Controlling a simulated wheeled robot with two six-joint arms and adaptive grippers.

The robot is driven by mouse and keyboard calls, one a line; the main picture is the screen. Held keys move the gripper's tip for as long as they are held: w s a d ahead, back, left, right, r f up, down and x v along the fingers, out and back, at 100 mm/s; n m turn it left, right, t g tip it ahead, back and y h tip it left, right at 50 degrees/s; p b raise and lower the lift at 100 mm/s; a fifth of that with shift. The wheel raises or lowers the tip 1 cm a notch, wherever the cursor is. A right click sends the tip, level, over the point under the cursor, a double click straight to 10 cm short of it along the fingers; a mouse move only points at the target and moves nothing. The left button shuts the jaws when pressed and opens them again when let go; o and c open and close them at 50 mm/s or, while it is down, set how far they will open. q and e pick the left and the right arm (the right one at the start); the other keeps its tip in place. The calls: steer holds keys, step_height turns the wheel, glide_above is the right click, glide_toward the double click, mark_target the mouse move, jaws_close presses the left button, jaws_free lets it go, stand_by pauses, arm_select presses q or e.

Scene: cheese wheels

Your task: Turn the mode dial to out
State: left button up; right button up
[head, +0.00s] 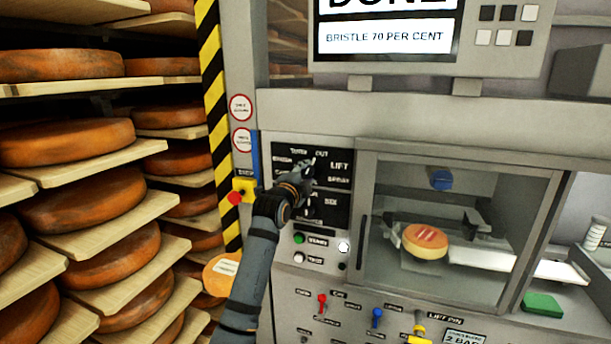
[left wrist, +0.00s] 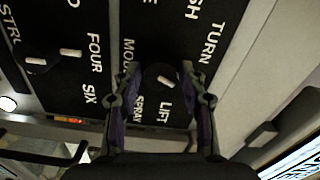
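The mode dial (left wrist: 154,73) is a round black knob with a short white pointer line. It sits on the black label panel (head: 340,212) and shows between my left fingers in the left wrist view. TURN, LIFT and SPRAY labels are around it there. The OUT label (head: 321,154) shows only in the head view, at the panel's top. I cannot tell for certain which label the pointer marks. My left gripper (head: 307,175) is at the panel, its fingers (left wrist: 165,88) apart on either side of the dial, with gaps visible. In the head view the gripper hides most of the dial. My right gripper is not in view.
Other dials (left wrist: 70,53) sit beside it. A red knob on a yellow plate (head: 236,197) is left of my gripper. Below are buttons and coloured levers (head: 322,303). A glass-fronted chamber (head: 455,165) holds a cheese. Racked cheese wheels (head: 82,197) fill the left.

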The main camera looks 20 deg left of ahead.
arm_select(q)
steer(key=shift+o, duration=0.8)
steer(key=s, duration=1.2)
steer(key=shift+a, duration=0.2)
